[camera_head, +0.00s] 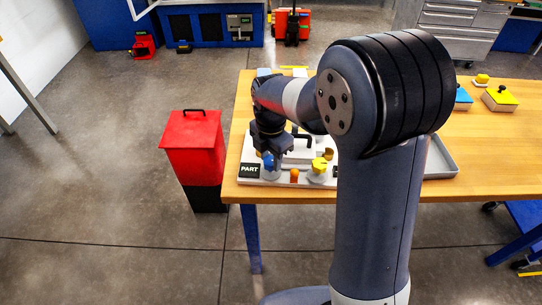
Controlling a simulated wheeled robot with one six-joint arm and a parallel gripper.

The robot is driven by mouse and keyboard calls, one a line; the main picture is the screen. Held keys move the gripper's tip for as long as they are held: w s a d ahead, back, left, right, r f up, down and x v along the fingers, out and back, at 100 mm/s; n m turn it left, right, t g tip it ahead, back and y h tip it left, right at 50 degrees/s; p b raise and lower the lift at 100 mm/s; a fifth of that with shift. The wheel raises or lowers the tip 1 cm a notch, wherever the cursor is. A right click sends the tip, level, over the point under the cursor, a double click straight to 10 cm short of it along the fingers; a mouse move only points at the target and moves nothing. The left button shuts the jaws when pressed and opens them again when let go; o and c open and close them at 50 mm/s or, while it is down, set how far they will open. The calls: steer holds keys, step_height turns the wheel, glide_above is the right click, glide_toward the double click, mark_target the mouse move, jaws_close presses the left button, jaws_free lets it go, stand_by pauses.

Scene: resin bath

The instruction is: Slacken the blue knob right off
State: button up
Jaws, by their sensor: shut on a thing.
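The blue knob (268,163) sits at the front left of a white fixture (307,181) on the wooden table, on a pale round base. My gripper (269,154) points down from above and is shut on the blue knob; its fingers partly hide the knob. How far the knob is turned cannot be told. A yellow knob (319,165) stands to the right on a similar base. A small orange piece (294,175) lies between the two knobs.
A "PART" label (249,170) marks the fixture's left front. A black handle (303,137) rises behind the knobs. A grey tray (440,160) lies to the right, partly hidden by my arm. A red bin (194,145) stands left of the table (490,150).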

mark_target(271, 160)
steer(key=o, duration=1)
step_height(271, 160, up, 11)
steer(key=shift+f, duration=0.2)
step_height(271, 160, down, 11)
steer(key=shift+r, duration=0.15)
stand_by(0.5)
stand_by(0.4)
